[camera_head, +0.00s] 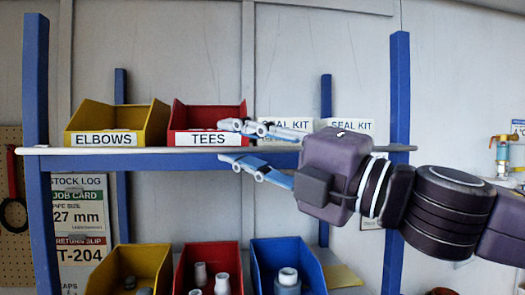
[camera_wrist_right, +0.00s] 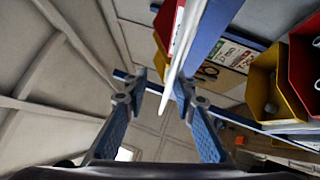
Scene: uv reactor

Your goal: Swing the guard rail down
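A long white bar (camera_head: 130,151) runs along the front of the upper shelf, above a blue beam. I take it for the guard rail, but cannot tell it surely from the shelf edge. My right gripper (camera_head: 232,143) comes in from the right with its fingers open, one above and one below the bar's line, in front of the red TEES bin. In the right wrist view the white bar (camera_wrist_right: 184,42) lies between the spread fingers of the right gripper (camera_wrist_right: 158,88), closer to one finger. Contact cannot be made out. My left gripper is not in view.
A yellow ELBOWS bin (camera_head: 112,118) and a red TEES bin (camera_head: 200,112) stand on the upper shelf, with SEAL KIT boxes (camera_head: 350,128) to the right. Blue posts (camera_head: 398,80) flank the shelf. Yellow, red and blue bins (camera_head: 283,262) with parts sit below.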

